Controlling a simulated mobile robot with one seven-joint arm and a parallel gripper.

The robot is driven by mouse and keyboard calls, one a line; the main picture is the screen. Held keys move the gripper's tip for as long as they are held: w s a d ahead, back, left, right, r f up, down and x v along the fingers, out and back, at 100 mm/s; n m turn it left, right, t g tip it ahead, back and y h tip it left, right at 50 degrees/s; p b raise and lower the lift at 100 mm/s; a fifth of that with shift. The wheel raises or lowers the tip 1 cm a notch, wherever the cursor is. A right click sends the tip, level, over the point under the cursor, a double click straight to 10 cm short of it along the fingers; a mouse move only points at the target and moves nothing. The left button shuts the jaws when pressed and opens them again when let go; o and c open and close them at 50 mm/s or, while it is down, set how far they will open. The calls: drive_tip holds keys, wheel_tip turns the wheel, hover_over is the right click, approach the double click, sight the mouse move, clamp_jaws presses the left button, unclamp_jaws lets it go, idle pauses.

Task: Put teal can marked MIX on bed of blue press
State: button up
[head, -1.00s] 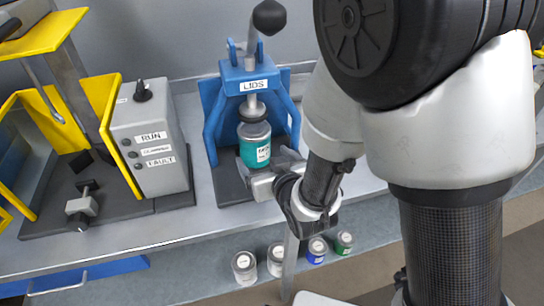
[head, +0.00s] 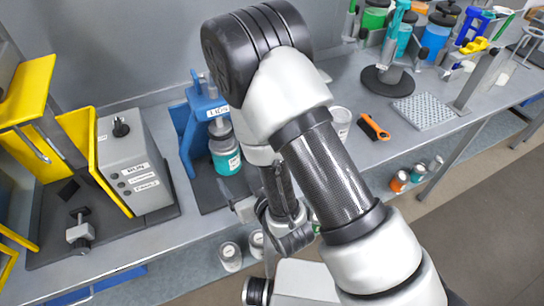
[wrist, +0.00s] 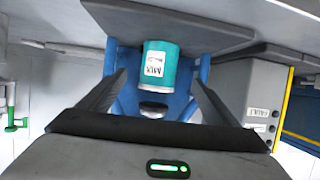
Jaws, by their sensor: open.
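The teal can (head: 225,158) stands upright on the dark bed (head: 207,200) of the blue press (head: 187,140), under its ram. The press carries a LIDS label. In the wrist view the can (wrist: 163,62) shows its white MIX label, upside down, and its base meets the dark bed plate. My gripper (wrist: 160,84) is open, with its fingers apart on either side of the can's line and nothing between them. In the head view my gripper (head: 243,207) is in front of the press, apart from the can and partly hidden by my arm.
A grey control box (head: 133,165) and a yellow-framed machine (head: 85,150) stand left of the press. Several cans stand on a lower shelf (head: 200,258).

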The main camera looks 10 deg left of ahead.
drive_tip(key=w+d+r+m+g+h, duration=0.1)
drive_tip(key=w+d+r+m+h, duration=0.2)
drive_tip(key=d+r, duration=0.45)
drive_tip(key=w+d+r+m+h, duration=0.1)
drive_tip(key=w+d+r+h, duration=0.1)
drive_tip(key=w+d+r, duration=0.55)
drive_tip(key=s+d+r+m+g+h, duration=0.1)
drive_tip(key=s+d+r+m+g, duration=0.1)
drive_tip(key=s+d+r, duration=0.5)
drive_tip(key=s+d+r+m+g+h, duration=0.1)
drive_tip(key=s+d+r, duration=0.6)
drive_tip(key=s, duration=0.7)
drive_tip(key=shift+s+d+m+g+h, duration=0.3)
drive_tip(key=shift+m+g+h, duration=0.1)
drive_tip(key=shift+h, duration=0.3)
drive_tip(key=shift+a, duration=0.2)
